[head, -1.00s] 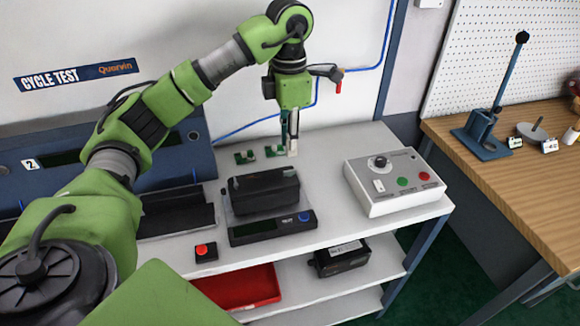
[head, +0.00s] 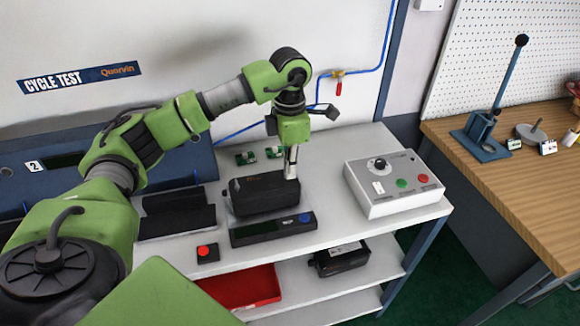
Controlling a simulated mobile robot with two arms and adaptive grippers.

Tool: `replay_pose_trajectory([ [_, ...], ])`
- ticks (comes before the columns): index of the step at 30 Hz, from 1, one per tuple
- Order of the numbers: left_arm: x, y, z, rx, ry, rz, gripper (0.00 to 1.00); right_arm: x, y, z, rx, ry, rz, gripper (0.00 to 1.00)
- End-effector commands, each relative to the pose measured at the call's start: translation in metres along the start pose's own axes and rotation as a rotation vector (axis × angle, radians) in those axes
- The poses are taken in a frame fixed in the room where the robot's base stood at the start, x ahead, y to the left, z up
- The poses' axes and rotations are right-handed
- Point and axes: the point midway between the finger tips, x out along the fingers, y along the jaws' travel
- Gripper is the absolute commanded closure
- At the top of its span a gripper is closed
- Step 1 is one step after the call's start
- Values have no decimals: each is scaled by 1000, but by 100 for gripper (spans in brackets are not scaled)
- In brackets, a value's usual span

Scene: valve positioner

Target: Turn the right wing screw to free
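A black box-shaped unit (head: 262,196), which looks like the valve positioner, sits on a dark scale-like device (head: 272,230) on the white bench. My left gripper (head: 291,173) points straight down at the right end of the unit, with its fingertips at or just above its top edge. The fingers look close together, but I cannot tell whether they are shut or hold anything. No wing screw can be made out; the right one may be hidden by the fingers or too small to see. My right gripper is not in view.
Small green parts (head: 274,152) lie behind the unit. A grey control box (head: 395,184) with a knob and buttons stands to the right. A red button box (head: 207,252) is at the front edge. A red tray (head: 240,288) and another black unit (head: 342,259) are on the shelf below.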

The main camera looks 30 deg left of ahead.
Motion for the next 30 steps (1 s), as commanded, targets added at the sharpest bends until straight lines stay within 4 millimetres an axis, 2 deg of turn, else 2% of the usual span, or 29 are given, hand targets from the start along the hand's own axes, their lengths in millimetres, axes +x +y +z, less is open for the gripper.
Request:
replay_pose_trajectory([
  [8, 0, 0, 0, -14, -1, 1, 100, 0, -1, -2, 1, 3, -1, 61],
  [14, 0, 0, 0, -88, -1, 1, 100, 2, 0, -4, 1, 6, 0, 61],
  [30, 0, 0, 1, -556, -2, 0, 100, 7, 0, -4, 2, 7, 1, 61],
])
